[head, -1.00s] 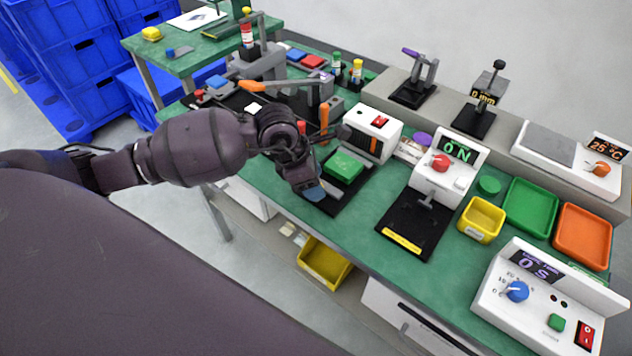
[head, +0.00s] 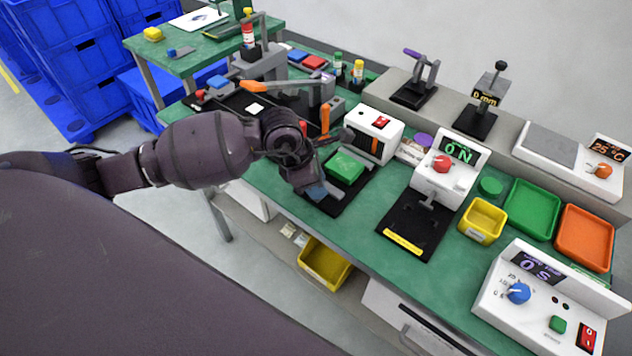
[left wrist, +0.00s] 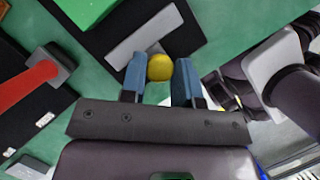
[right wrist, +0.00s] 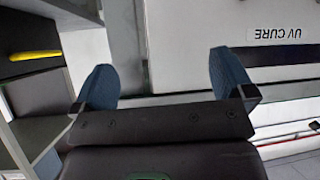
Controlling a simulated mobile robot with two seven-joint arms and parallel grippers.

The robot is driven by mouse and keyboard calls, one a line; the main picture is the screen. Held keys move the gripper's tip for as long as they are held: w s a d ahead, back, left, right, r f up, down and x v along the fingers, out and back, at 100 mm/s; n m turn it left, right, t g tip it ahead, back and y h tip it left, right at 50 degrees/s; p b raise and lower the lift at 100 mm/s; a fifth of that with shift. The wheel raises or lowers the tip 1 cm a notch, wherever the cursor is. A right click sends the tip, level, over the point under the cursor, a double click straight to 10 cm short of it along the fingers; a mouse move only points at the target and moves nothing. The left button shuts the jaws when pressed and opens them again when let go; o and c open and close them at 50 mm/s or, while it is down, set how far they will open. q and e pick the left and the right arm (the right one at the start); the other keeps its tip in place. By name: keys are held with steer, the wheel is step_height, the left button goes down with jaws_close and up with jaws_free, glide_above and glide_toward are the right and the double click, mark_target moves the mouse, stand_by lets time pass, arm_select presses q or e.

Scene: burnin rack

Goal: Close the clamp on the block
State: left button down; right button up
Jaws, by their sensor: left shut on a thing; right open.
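A green block (head: 345,166) lies on a black base plate (head: 352,197) near the front edge of the green bench. My left gripper (head: 316,193) is low at the plate's front end, in front of the block. In the left wrist view its blue fingers (left wrist: 160,80) are shut on a yellow ball knob (left wrist: 160,67). A grey bar (left wrist: 140,45) lies between the knob and the green block (left wrist: 85,8). The knob is hidden in the head view. My right gripper (right wrist: 165,85) is open and empty; it shows only in the right wrist view.
A white box (head: 374,130) with a red switch stands behind the block. The force gauge station (head: 440,180) reading 0 N is to the right. An orange-handled lever (head: 265,87) is behind my left arm. A "UV CURE" label (right wrist: 287,34) faces my right wrist.

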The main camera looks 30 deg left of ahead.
mark_target(326, 183)
arm_select(q)
steer(key=w, duration=0.1)
steer(key=w+b, duration=0.1)
steer(key=w, duration=0.1)
steer(key=shift+d+f, duration=0.1)
steer(key=shift+d, duration=0.1)
steer(key=shift+w, duration=0.35)
steer(key=shift+w+r, duration=0.1)
steer(key=shift+r, duration=0.15)
arm_select(e)
steer(key=shift+w+f, duration=0.1)
steer(key=shift+w, duration=0.15)
arm_select(q)
steer(key=c, duration=1.2)
jaws_free()
steer(key=o, duration=0.3)
steer(key=shift+w+d+f, duration=0.1)
steer(key=shift+w, duration=0.05)
steer(key=shift+o, duration=0.2)
steer(key=shift+r, duration=0.35)
steer(key=p+v, duration=0.1)
steer(key=v, duration=0.9)
steer(key=shift+s, duration=0.2)
arm_select(e)
steer(key=shift+s+d+r, duration=0.2)
steer(key=shift+s, duration=0.1)
